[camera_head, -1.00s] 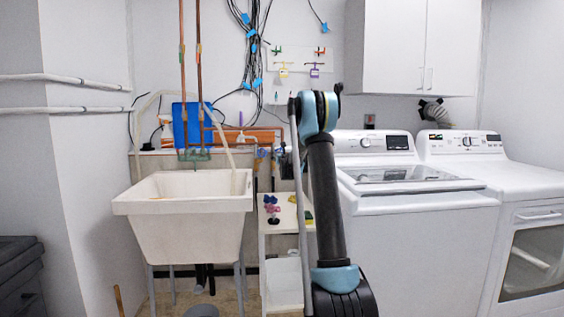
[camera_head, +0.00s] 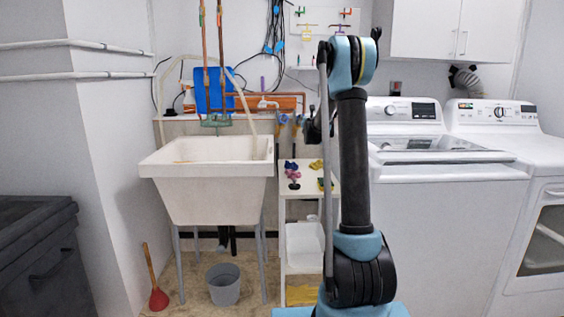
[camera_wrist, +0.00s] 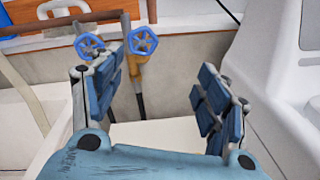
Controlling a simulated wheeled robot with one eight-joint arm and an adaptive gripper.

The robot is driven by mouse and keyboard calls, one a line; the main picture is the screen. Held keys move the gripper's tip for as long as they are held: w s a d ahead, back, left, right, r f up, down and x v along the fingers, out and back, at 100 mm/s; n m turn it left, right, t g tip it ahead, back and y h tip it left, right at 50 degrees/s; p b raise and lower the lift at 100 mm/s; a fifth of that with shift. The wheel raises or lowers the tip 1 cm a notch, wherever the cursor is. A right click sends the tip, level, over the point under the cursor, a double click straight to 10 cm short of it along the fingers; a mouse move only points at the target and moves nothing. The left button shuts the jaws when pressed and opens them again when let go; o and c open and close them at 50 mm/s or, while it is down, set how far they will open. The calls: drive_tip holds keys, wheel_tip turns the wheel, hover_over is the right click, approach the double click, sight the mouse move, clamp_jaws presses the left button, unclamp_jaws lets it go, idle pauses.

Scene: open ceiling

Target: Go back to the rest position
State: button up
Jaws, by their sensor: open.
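My gripper shows in the wrist view (camera_wrist: 163,90) with its two blue-padded fingers spread wide apart and nothing between them. In the head view my arm stands upright, with a bend at the top, in front of the gap between the sink and the washer. The gripper there is mostly hidden behind the arm; only a small dark part shows to its left. Beyond the fingers in the wrist view are two blue valve handles (camera_wrist: 142,41) on pipes. A pale flat surface lies below and between the fingers.
A white sink (camera_head: 207,180) stands left of my arm. A narrow white shelf (camera_head: 300,205) with small coloured items is beside it. The white washer (camera_head: 450,220) is at right. A grey bucket (camera_head: 223,284) and red plunger (camera_head: 158,299) stand on the floor at left.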

drive_tip(key=s+d+f+m+g+h, duration=0.1)
drive_tip(key=s+d+m+g, duration=0.15)
drive_tip(key=s+m, duration=0.55)
drive_tip(key=s+d+f+m+g+h, duration=0.1)
drive_tip(key=s+d+m+g+h, duration=0.2)
drive_tip(key=s, duration=1)
drive_tip(key=s+d+f+m+g, duration=0.1)
drive_tip(key=s+d+m, duration=0.1)
drive_tip(key=s+m, duration=0.6)
drive_tip(key=s+a+f+m+g+y, duration=0.1)
drive_tip(key=s+f, duration=0.6)
drive_tip(key=s, duration=0.7)
drive_tip(key=s+a+f+m+g+y, duration=0.2)
drive_tip(key=s+a+f+m+g, duration=0.2)
drive_tip(key=s, duration=1)
drive_tip(key=s+a+f+m+g+y, duration=0.2)
drive_tip(key=s+f+m+g, duration=0.1)
drive_tip(key=s+f+m, duration=0.4)
drive_tip(key=s+f, duration=0.3)
drive_tip(key=s, duration=0.4)
drive_tip(key=shift+s+a+f+m+g, duration=0.3)
drive_tip(key=shift+s+a+f+g, duration=0.05)
drive_tip(key=shift+f, duration=0.05)
drive_tip(key=shift+w+f, duration=0.2)
drive_tip(key=shift+w, duration=0.3)
